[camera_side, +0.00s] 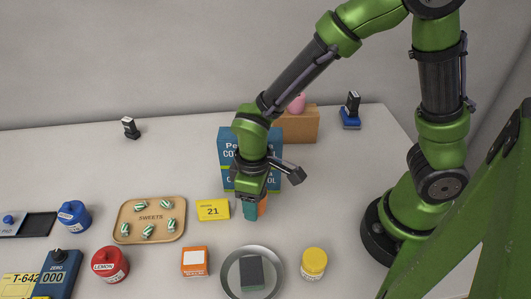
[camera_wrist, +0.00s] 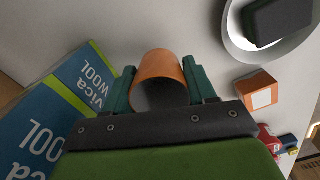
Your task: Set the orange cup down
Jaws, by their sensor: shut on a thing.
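The orange cup (camera_wrist: 160,66) is held between the two green fingers of my gripper (camera_wrist: 160,88) in the wrist view. My gripper is shut on it, and the cup's open end shows. In the side view my gripper (camera_side: 255,208) points down at the counter (camera_side: 340,215), in front of the blue cotton wool box. Only a sliver of the orange cup (camera_side: 263,204) shows there, at the right of the fingers. I cannot tell whether the cup touches the counter.
The blue cotton wool box (camera_side: 225,150) stands just behind. A yellow "21" block (camera_side: 213,210) is close on the left. A round metal dish (camera_side: 229,282) with a dark block, an orange box (camera_side: 194,261) and a yellow jar (camera_side: 313,263) stand in front. The counter to the right is clear.

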